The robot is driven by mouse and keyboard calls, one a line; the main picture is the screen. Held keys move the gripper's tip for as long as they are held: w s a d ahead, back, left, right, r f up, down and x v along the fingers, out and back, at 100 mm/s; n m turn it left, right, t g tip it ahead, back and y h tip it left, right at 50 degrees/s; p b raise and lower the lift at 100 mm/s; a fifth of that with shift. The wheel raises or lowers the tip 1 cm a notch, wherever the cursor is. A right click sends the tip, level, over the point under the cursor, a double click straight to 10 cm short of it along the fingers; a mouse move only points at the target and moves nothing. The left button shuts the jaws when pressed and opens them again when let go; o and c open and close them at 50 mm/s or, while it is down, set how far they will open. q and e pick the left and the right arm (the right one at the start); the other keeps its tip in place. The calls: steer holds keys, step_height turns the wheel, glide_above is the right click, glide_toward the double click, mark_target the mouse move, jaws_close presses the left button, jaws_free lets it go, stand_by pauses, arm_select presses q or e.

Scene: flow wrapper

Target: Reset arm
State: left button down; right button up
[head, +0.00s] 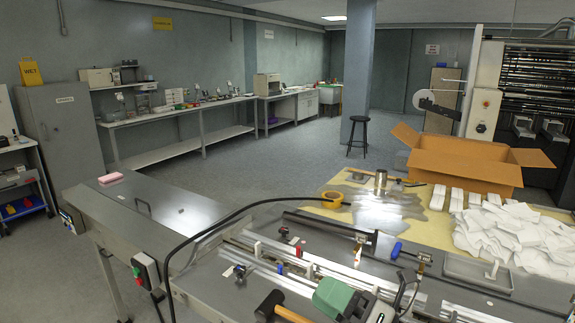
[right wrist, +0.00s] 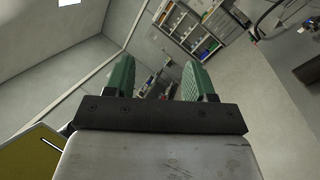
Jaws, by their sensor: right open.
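My right gripper (right wrist: 164,80) shows in the right wrist view, with its two green ribbed fingers standing well apart on a dark crossbar. It is open, and nothing sits between the fingers except distant background. My left gripper is in neither view. The flow wrapper (head: 225,285), a long metal bench with rails, runs across the lower part of the head view.
A yellow-topped table (head: 335,187) bears an open cardboard box (head: 465,165), white packets (head: 515,235) and a tape roll (head: 332,199). A black stool (head: 357,135) stands on open floor behind.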

steer(key=s+d+f+m+t+h, duration=0.2)
steer(key=d+f+m+h, duration=0.7)
steer(key=m, duration=0.5)
steer(key=s+d+f+m+t+h, duration=0.2)
steer(key=d+f+m+h, duration=0.3)
steer(key=m+h, duration=0.7)
steer(key=s+f+m+g+y, duration=0.1)
steer(key=s+f+m+g, duration=0.4)
steer(key=s, duration=0.5)
steer(key=s+f+m+g+y, duration=0.1)
steer(key=s+f+m+g, duration=0.2)
steer(key=s+f+g, duration=0.45)
step_height(320, 180, down, 28)
steer(key=s+r+b, duration=0.1)
steer(key=s+b, duration=0.1)
steer(key=b, duration=0.1)
steer(key=s+d+f+g+b, duration=0.1)
steer(key=s+d+f+b, duration=0.1)
steer(key=s+f, duration=1.4)
step_height(320, 180, down, 4)
steer(key=shift+s+d+f+n, duration=0.1)
steer(key=shift+s+d+n, duration=0.15)
steer(key=shift+d+n, duration=0.2)
steer(key=shift+d, duration=0.1)
